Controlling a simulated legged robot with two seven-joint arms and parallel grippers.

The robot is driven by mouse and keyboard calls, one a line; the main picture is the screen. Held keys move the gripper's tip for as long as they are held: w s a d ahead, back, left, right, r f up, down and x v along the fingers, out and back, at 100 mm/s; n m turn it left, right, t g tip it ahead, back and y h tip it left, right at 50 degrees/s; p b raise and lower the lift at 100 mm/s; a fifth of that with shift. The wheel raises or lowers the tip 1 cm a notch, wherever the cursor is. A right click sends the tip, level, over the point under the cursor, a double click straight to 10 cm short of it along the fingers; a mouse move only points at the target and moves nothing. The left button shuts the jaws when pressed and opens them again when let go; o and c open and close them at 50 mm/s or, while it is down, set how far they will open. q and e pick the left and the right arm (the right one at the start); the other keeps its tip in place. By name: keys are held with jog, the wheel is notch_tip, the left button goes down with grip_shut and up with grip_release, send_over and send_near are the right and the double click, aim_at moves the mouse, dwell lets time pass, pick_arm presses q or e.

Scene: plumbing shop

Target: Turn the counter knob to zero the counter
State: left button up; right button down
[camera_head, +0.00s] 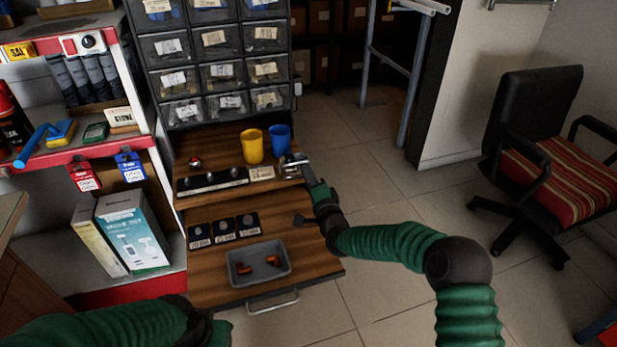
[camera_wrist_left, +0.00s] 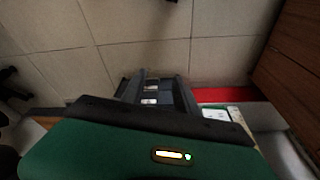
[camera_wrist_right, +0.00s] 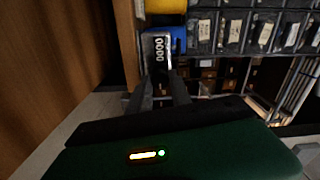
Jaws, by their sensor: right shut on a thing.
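The counter (camera_head: 289,161) is a small metal-framed device at the right end of the upper wooden shelf, beside the blue cup. In the right wrist view its dark face (camera_wrist_right: 158,47) carries a column of white digits that look like zeros, too small to be sure. My right gripper (camera_head: 304,166) is at the counter's right side, its fingers shut on what appears to be the counter knob, which the fingers hide. My left gripper (camera_wrist_left: 158,88) is open and empty, low at the left; only part of its arm shows in the head view.
A yellow cup (camera_head: 252,146) and a blue cup (camera_head: 280,139) stand by the counter. Below, a pulled-out drawer holds a grey tray (camera_head: 259,279) with orange-brown fittings. Parts drawers (camera_head: 213,75) rise behind. A shelf with boxes (camera_head: 135,235) is at left. Open floor lies to the right.

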jog(key=shift+d+f, duration=0.15)
jog(key=shift+f, duration=0.05)
jog(key=c, duration=1.2)
grip_release()
jog(key=shift+r, duration=0.1)
jog(key=p+v, duration=0.5)
jog(key=v, duration=1.2)
jog(key=shift+w, duration=0.1)
